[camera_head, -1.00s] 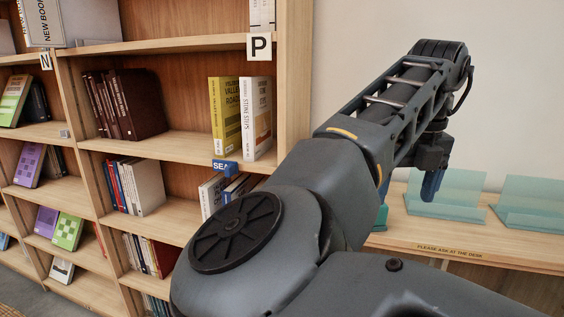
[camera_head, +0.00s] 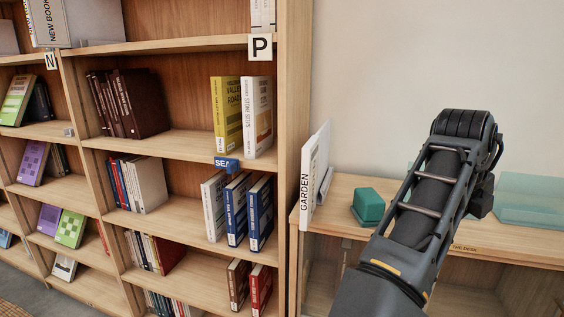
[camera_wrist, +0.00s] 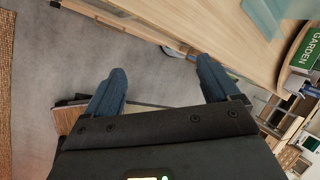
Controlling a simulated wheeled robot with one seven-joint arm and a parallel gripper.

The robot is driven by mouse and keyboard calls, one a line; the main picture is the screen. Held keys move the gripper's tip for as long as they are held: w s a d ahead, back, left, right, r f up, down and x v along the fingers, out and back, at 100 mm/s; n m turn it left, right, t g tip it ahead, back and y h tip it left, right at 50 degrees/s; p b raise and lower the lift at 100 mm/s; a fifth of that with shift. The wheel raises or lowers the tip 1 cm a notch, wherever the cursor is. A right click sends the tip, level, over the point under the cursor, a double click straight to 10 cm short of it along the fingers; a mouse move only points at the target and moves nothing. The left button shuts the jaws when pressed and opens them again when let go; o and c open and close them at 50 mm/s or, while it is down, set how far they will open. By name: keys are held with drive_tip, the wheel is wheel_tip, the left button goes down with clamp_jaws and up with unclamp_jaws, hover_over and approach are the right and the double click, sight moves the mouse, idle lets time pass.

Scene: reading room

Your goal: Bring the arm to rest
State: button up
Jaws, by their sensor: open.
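My arm reaches up from the bottom right of the head view, in front of the low counter (camera_head: 345,190). In that view its end hides the fingers. In the wrist view my gripper (camera_wrist: 160,85) shows two blue fingers set wide apart, with nothing between them. Grey floor lies beyond the fingertips, and the counter's edge runs across the upper part of that view.
A bookcase (camera_head: 190,145) with several books stands at the left. On the counter are a white "GARDEN" book (camera_head: 315,175), a teal block (camera_head: 368,205) and a clear glassy stand (camera_head: 535,200). A woven rug (camera_wrist: 5,100) lies at the wrist view's left edge.

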drive_tip(key=s+d+f+n+t+h, duration=0.2)
drive_tip(key=d+f+n+h, duration=0.15)
drive_tip(key=d, duration=0.25)
drive_tip(key=s+d+f+n+t+h, duration=0.2)
drive_tip(key=s+d+n, duration=0.1)
drive_tip(key=d+n, duration=0.2)
drive_tip(key=s+a+f+n+t+y, duration=0.1)
drive_tip(key=s+a+f+n+t, duration=0.1)
drive_tip(key=s+f+n+t, duration=0.75)
drive_tip(key=s+a+f+n+g+y, duration=0.1)
drive_tip(key=s+a+f+n+y, duration=0.15)
drive_tip(key=s+a+n, duration=0.5)
drive_tip(key=s+a+f+n+g+y, duration=0.1)
drive_tip(key=s+a+n+y, duration=0.3)
drive_tip(key=s, duration=0.6)
drive_tip(key=s+a+r+n+y, duration=0.1)
drive_tip(key=s+a+r, duration=0.2)
drive_tip(key=s+a, duration=0.2)
drive_tip(key=s+a+r+n+y, duration=0.1)
drive_tip(key=s+a+r, duration=0.2)
drive_tip(key=s, duration=0.8)
drive_tip(key=shift+a+y, duration=0.4)
drive_tip(key=shift+a, duration=0.45)
drive_tip(key=shift+r+n, duration=0.1)
drive_tip(key=shift+n, duration=0.15)
